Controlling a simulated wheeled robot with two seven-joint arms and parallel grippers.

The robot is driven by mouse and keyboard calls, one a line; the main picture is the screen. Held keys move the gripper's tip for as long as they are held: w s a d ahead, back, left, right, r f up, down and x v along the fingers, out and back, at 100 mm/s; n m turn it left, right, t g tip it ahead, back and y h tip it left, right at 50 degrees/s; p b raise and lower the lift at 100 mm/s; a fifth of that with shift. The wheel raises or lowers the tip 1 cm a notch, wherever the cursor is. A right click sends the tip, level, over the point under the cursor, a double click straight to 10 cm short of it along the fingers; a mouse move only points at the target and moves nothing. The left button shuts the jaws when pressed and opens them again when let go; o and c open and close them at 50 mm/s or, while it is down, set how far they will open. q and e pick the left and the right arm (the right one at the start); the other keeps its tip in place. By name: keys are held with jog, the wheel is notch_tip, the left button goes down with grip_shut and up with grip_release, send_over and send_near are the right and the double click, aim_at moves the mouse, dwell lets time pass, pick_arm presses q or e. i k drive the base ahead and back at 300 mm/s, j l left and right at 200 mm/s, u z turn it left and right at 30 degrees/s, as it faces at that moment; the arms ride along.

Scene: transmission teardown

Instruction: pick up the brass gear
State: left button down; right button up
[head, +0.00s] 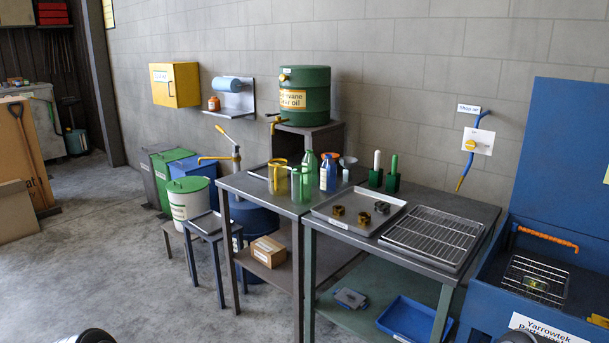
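A metal tray (330,217) on the dark workbench holds several small gear-like parts. A brass-coloured one (338,211) lies at the left. A darker brownish one (363,219) lies in front and to its right, and a dark one (382,208) lies behind that. They are small, so tooth detail is unclear; the left one looks most like brass. Neither gripper shows in the head view. Only dark rounded parts, probably of my arms, cut into the bottom edge.
A wire rack (434,233) on a tray sits right of the gear tray. A blue parts washer (490,290) with a wire basket (535,281) stands farther right. Bottles, a jug (278,176) and green stands (392,183) crowd left and behind. Open floor lies at left.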

aim_at(528, 280)
jog(key=z, duration=1.35)
jog(key=i, duration=0.55)
jog(key=z, duration=1.35)
